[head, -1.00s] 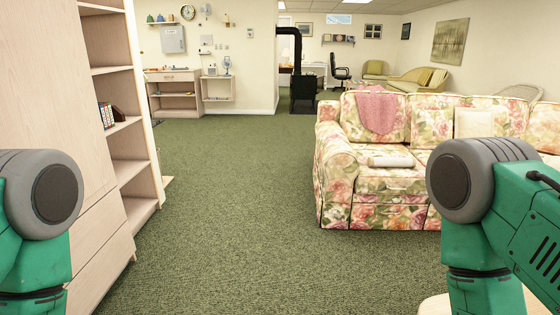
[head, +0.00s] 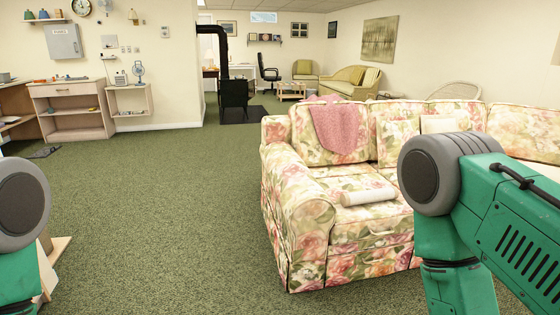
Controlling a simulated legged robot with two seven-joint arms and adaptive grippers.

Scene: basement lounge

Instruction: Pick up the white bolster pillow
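The white bolster pillow (head: 367,196) lies on its side on the seat of the floral sofa (head: 296,212), close to the sofa's left armrest. It is a short white roll. Parts of my two arms show at the left and right edges of the head view, but neither gripper is in the picture. Nothing is seen touching the pillow. A pink blanket (head: 338,128) hangs over the sofa's backrest behind it. A pale square cushion (head: 438,124) leans on the backrest further right, partly hidden by my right arm.
Open green carpet (head: 170,205) lies to the left of and before the sofa. A wooden cabinet (head: 72,112) stands against the left wall. A black stove (head: 233,93) stands at the back. A wooden piece (head: 52,260) shows low at the left, beside my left arm.

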